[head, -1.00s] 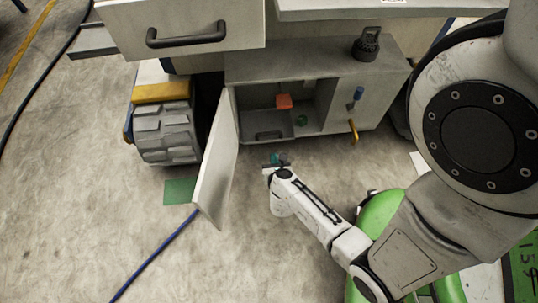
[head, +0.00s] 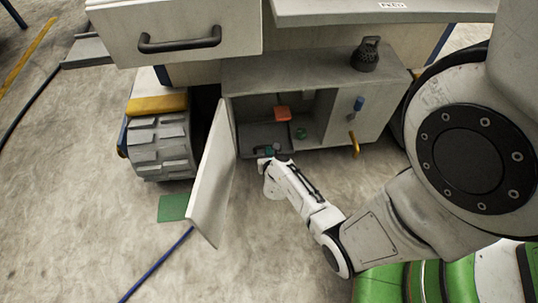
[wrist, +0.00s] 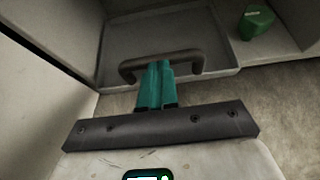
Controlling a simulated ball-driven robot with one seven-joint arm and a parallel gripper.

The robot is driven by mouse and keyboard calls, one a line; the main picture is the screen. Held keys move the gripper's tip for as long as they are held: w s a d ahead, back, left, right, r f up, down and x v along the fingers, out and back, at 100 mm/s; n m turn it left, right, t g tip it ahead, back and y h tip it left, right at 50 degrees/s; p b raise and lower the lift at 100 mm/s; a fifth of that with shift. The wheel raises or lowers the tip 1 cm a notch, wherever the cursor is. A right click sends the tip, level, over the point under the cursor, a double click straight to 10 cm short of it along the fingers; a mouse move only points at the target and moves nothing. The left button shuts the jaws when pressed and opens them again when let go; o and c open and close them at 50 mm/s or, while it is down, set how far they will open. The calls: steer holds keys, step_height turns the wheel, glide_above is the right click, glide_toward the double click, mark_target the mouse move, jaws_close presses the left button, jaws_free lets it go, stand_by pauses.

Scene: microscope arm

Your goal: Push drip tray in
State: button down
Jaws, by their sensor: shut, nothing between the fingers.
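The drip tray is a grey shallow tray (head: 252,133) with a dark bar handle, low inside the open cabinet. In the wrist view the tray (wrist: 205,30) fills the upper middle, and its dark handle (wrist: 186,57) faces me. My gripper (head: 270,151) is at the cabinet opening, at the tray's front. In the wrist view the teal fingers (wrist: 158,68) are closed together and overlap the middle of the handle. I cannot tell whether they touch it. They hold nothing.
The cabinet door (head: 214,172) stands open left of my gripper. A green object (head: 300,133) sits right of the tray, with an orange object (head: 282,112) behind. A blue knob (head: 358,103) and yellow handle (head: 353,145) are on the right panel. A drawer (head: 180,30) overhangs above.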

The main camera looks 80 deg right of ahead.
steer(key=d, duration=0.1)
steer(key=w+d, duration=0.1)
steer(key=d, duration=0.1)
steer(key=shift+w+d, duration=0.25)
steer(key=shift+d, duration=0.05)
steer(key=shift+w+d, duration=0.1)
steer(key=shift+r, duration=0.1)
